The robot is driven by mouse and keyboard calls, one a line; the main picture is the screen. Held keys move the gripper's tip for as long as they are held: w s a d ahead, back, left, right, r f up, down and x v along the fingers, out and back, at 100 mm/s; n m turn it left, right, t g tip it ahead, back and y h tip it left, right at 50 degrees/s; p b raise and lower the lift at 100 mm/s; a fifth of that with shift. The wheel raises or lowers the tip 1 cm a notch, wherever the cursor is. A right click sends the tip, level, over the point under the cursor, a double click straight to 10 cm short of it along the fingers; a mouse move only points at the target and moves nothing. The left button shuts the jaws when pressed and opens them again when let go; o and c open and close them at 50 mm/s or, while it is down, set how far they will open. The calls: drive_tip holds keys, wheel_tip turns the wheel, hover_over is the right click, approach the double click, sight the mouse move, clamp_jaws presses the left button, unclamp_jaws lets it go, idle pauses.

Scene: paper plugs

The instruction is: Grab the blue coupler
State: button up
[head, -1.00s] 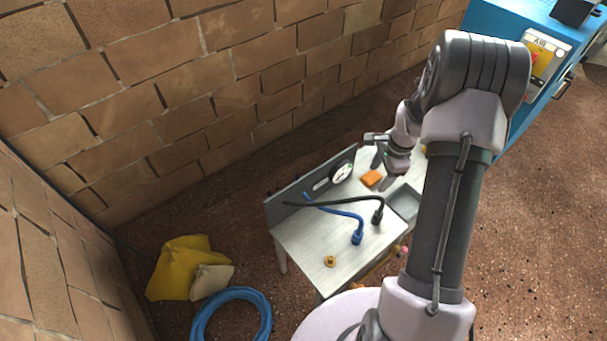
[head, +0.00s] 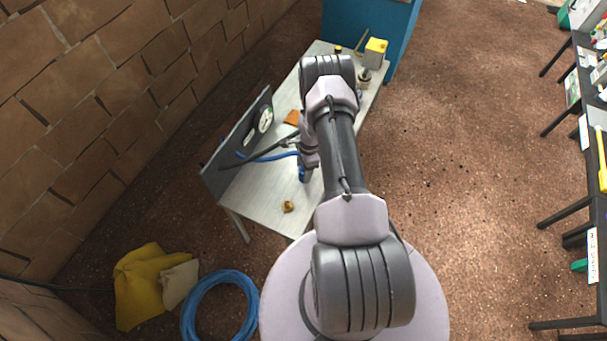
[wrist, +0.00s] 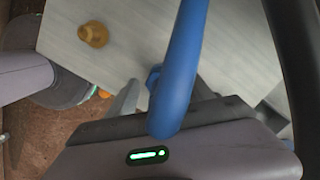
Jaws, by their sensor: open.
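The blue coupler (head: 302,173) stands at the end of a blue hose (head: 270,156) on the grey-white bench (head: 255,200), partly hidden by my arm. In the wrist view, the blue hose (wrist: 183,65) crosses close in front of the camera, and part of the blue coupler (wrist: 153,78) shows behind it. My gripper (wrist: 163,93) is open. One grey finger shows left of the coupler; the hose hides much of the other side. I cannot tell whether the coupler lies fully between the fingers.
A black hose (wrist: 290,60) runs close on the right in the wrist view. A brass fitting (head: 288,206) sits near the bench's front edge. An orange block (head: 292,117), a gauge panel (head: 240,145) and a yellow box (head: 375,52) stand farther back. A blue hose coil (head: 222,305) lies on the floor.

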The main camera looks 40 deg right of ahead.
sight(303, 174)
drive_tip(key=f, duration=0.3)
drive_tip(key=shift+w+a+b, duration=0.1)
drive_tip(key=shift+a+b, duration=0.1)
drive_tip(key=shift+b, duration=0.2)
drive_tip(key=shift+r, duration=0.1)
drive_tip(key=shift+c, duration=0.4)
clamp_jaws()
drive_tip(key=shift+r, duration=0.1)
